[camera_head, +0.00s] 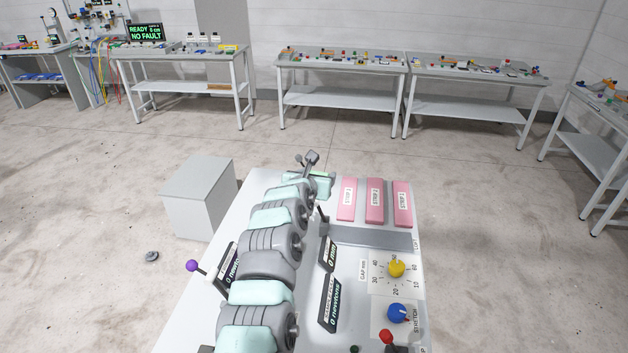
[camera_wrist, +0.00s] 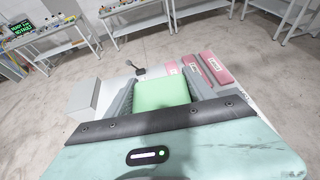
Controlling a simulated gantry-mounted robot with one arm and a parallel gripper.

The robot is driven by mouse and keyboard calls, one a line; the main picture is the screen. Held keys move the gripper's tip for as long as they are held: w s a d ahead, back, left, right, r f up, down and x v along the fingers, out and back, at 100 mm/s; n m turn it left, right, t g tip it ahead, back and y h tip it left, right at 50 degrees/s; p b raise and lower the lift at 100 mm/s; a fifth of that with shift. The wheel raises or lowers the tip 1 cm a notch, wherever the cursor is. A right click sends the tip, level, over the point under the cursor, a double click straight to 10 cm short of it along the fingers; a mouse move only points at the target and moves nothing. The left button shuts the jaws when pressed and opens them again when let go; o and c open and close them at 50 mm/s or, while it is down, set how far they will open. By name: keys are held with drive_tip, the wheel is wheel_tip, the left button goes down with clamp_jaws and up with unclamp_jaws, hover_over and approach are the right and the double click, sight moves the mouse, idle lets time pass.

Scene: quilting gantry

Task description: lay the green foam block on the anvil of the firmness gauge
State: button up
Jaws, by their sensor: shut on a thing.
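The green foam block (camera_wrist: 162,93) is held between the two grey fingers of my gripper (camera_wrist: 165,95) in the wrist view. In the head view my arm reaches toward the far end of the white bench, and my gripper (camera_head: 320,184) is mostly hidden by its own links. Only a thin green edge shows there. Small dark displays, including one reading 0 mm (camera_head: 328,252) and one reading 0 newtons (camera_head: 330,302), stand right of the arm. I cannot make out the firmness gauge's anvil; the arm may cover it.
Three pink strips (camera_head: 374,200) lie at the bench's far right. A yellow knob (camera_head: 397,268) and a blue knob (camera_head: 397,313) sit nearer. A purple-balled lever (camera_head: 191,265) sticks out at left. A grey box (camera_head: 200,196) stands on the floor beside the bench (camera_head: 235,225).

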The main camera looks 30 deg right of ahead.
drive_tip(key=shift+s+d+r, duration=0.1)
drive_tip(key=shift+s+r, duration=0.05)
drive_tip(key=shift+r, duration=0.4)
drive_tip(key=shift+s+d+r, duration=0.1)
drive_tip(key=shift+r, duration=0.4)
drive_tip(key=shift+r, duration=0.1)
